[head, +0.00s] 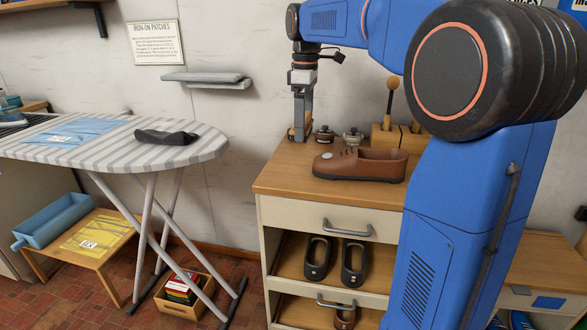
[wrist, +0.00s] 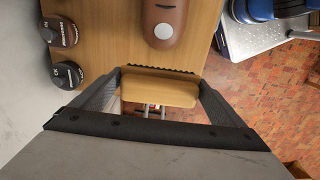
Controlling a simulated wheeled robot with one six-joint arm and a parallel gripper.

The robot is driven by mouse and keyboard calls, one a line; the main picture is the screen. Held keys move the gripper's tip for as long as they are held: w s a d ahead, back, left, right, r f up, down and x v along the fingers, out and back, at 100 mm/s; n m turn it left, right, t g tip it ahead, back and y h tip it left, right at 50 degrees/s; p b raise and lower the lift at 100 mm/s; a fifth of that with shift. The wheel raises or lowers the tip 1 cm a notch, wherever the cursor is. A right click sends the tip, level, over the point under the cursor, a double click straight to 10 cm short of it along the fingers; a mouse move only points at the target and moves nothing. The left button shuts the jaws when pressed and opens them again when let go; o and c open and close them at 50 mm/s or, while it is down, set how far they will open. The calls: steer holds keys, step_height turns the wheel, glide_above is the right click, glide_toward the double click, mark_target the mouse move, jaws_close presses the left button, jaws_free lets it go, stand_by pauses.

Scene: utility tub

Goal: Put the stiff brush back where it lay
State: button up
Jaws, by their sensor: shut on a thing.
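My gripper (head: 299,128) is over the left back of the wooden cabinet top (head: 280,178), pointing down. It is shut on the stiff brush (wrist: 160,90), a light wooden block with a dark bristle edge, held between both fingers in the wrist view. In the head view only a small tan part of the brush (head: 292,133) shows beside the fingers. I cannot tell whether the brush touches the top. A brown shoe (head: 360,164) lies on the same top, right of the gripper; its toe (wrist: 163,20) shows in the wrist view.
Two round tins (head: 324,134) (head: 353,137) stand just right of the gripper, near the wall. A wooden block holder (head: 384,139) with an upright handled tool (head: 390,93) stands further right. The cabinet's front left top is clear. A striped ironing board (head: 110,148) is at left.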

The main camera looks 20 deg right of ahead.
steer(key=a+f, duration=0.1)
steer(key=a, duration=0.3)
glide_toward(290, 171)
steer(key=shift+s+f, duration=0.15)
steer(key=shift+f, duration=2.75)
steer(key=shift+f, duration=0.15)
steer(key=o, duration=0.7)
